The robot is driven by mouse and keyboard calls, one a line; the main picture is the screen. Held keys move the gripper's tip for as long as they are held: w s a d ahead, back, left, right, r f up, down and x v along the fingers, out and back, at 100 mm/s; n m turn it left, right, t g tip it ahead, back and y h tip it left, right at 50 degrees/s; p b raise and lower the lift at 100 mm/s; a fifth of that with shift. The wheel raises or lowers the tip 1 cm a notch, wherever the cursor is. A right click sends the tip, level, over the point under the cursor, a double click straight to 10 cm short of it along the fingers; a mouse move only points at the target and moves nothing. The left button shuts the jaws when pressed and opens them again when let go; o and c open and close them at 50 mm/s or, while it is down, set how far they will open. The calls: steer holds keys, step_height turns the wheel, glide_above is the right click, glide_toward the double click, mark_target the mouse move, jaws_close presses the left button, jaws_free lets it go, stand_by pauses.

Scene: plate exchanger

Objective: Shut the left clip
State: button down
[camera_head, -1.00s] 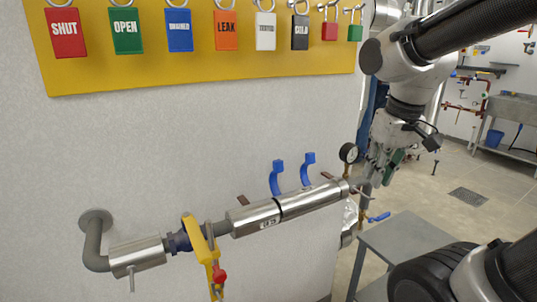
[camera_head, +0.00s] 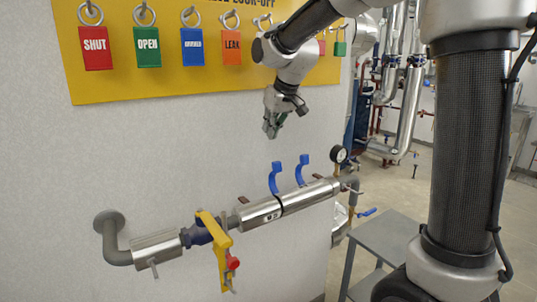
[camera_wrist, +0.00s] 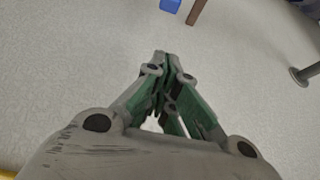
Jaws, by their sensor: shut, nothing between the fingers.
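The left clip (camera_head: 274,179) is a blue curved hook standing up at the middle of a metal cylinder (camera_head: 290,203) on the wall pipe. A matching right clip (camera_head: 302,170) stands up beside it. Both look raised and open. My gripper (camera_head: 271,132) is shut and empty, in front of the bare wall above the left clip and apart from it. In the wrist view my gripper's closed fingers (camera_wrist: 160,58) point at the wall, with part of a blue piece (camera_wrist: 170,5) at the top edge; which clip it belongs to I cannot tell.
A yellow lock board (camera_head: 110,80) with colored padlocks hangs above. A yellow handle (camera_head: 217,245) with a red knob sits left on the pipe. A pressure gauge (camera_head: 338,154) stands at the pipe's right end. A grey table (camera_head: 385,240) stands lower right.

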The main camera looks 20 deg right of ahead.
steer(key=x, duration=1)
steer(key=shift+f, duration=0.25)
steer(key=shift+s+d+r, duration=0.2)
steer(key=shift+s, duration=0.45)
steer(key=shift+s+d+r, duration=0.15)
steer(key=shift+s+d, duration=0.1)
steer(key=shift+s, duration=0.45)
steer(key=shift+s+d+r, duration=0.2)
steer(key=shift+s, duration=0.45)
